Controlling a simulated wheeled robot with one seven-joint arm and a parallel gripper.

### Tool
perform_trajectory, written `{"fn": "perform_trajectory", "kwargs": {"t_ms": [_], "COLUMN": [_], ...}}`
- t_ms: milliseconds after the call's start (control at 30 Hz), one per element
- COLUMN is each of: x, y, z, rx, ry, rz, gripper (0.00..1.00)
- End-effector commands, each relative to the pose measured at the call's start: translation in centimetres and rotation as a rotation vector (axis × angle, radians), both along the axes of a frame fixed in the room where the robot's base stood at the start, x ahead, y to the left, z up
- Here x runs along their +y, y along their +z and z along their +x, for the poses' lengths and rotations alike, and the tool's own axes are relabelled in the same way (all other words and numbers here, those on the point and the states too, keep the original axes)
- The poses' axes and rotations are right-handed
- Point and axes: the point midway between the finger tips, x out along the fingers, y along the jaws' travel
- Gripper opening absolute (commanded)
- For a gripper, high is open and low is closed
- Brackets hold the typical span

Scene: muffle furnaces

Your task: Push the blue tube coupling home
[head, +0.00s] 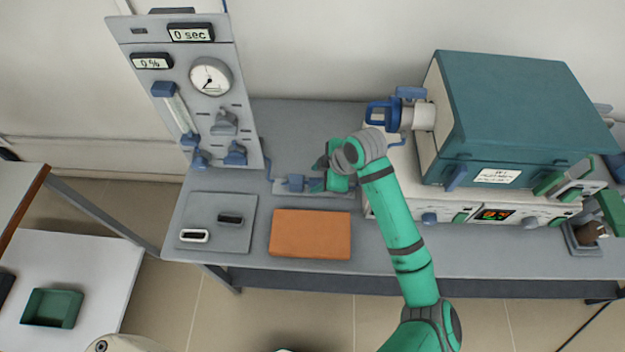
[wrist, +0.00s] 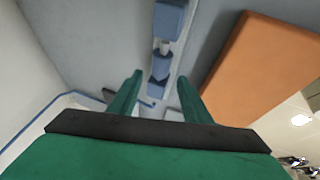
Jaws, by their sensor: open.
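The blue tube coupling (head: 296,183) lies on a narrow grey plate on the bench, left of my gripper (head: 322,180). In the wrist view its larger blue block (wrist: 168,20) is at the top, beyond the fingertips. A short pale piece lies between that block and a smaller blue part (wrist: 160,66). My gripper (wrist: 160,77) is open, with one green finger on each side of the line of the smaller blue part. I cannot tell whether the fingers touch anything. In the head view my arm and gripper hide the right part of the plate.
An orange slab (head: 311,235) lies just in front of the plate. A grey panel with gauges (head: 200,95) stands behind left, and a teal furnace (head: 515,110) stands right. A grey mat (head: 214,206) lies at left. A green tray (head: 52,291) sits on a side table.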

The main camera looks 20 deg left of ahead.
Motion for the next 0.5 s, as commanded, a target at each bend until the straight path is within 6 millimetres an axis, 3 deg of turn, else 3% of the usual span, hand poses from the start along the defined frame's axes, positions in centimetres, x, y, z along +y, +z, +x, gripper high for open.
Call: {"fn": "perform_trajectory", "kwargs": {"t_ms": [200, 500], "x": [1.3, 1.8], "y": [-2.7, -3.7], "z": [0.4, 0.5], "rx": [0.002, 0.000], "ry": [0.000, 0.000], "rz": [0.001, 0.000], "gripper": [0.44, 0.44]}}
